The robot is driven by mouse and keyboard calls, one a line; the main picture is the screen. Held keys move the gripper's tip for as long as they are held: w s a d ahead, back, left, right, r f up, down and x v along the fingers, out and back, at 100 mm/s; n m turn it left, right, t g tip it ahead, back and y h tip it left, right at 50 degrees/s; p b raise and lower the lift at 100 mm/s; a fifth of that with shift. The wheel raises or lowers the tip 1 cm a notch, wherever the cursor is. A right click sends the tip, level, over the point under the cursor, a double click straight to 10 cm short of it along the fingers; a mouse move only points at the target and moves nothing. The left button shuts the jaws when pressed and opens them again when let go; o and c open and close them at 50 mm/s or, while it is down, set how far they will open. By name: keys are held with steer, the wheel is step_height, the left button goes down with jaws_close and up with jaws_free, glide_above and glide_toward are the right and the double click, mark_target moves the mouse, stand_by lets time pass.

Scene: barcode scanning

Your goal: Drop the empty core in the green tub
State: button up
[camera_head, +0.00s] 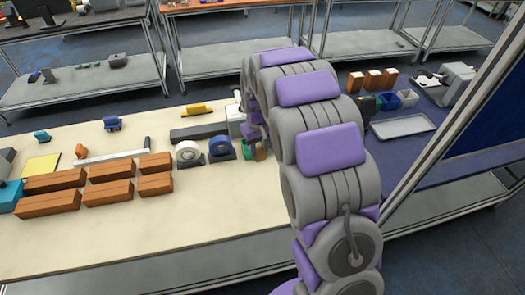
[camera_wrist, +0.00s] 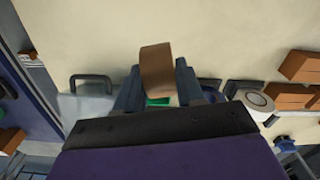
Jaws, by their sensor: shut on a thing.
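My gripper (camera_wrist: 157,82) is shut on a brown cylindrical core (camera_wrist: 157,65), held between its two dark fingers over the cream table. In the head view, my arm bends down past the tape dispensers, and a small brown piece that looks like the core (camera_head: 262,150) shows beside it. A green patch (camera_wrist: 158,102) shows between the fingers behind the core; I cannot tell what it is. On the right table, a green thing, likely the green tub (camera_head: 378,101), is partly hidden behind my arm.
A blue bin (camera_head: 391,101) and a pale bin (camera_head: 408,97) stand beside the green thing. A grey tray (camera_head: 403,126) lies in front. A white roll (camera_head: 188,152), a blue dispenser (camera_head: 221,149) and several brown boxes (camera_head: 108,193) stand left. The cream table's front is clear.

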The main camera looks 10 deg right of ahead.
steer(key=shift+w+a+n, duration=0.4)
steer(key=shift+w+n, duration=0.35)
steer(key=shift+n, duration=0.05)
steer(key=w+d+f+n+p, duration=0.1)
steer(key=w+d+n+p, duration=0.15)
steer(key=w+n, duration=1.05)
steer(key=shift+n, duration=0.4)
steer(key=f, duration=0.2)
steer(key=f+b, duration=0.1)
steer(key=f, duration=0.2)
steer(key=s+f, duration=0.1)
steer(key=f, duration=0.2)
steer(key=shift+d+f, duration=0.15)
steer(key=shift+f, duration=0.55)
steer(key=shift+a+f, duration=0.25)
steer(key=shift+a, duration=0.3)
steer(key=shift+d, duration=0.7)
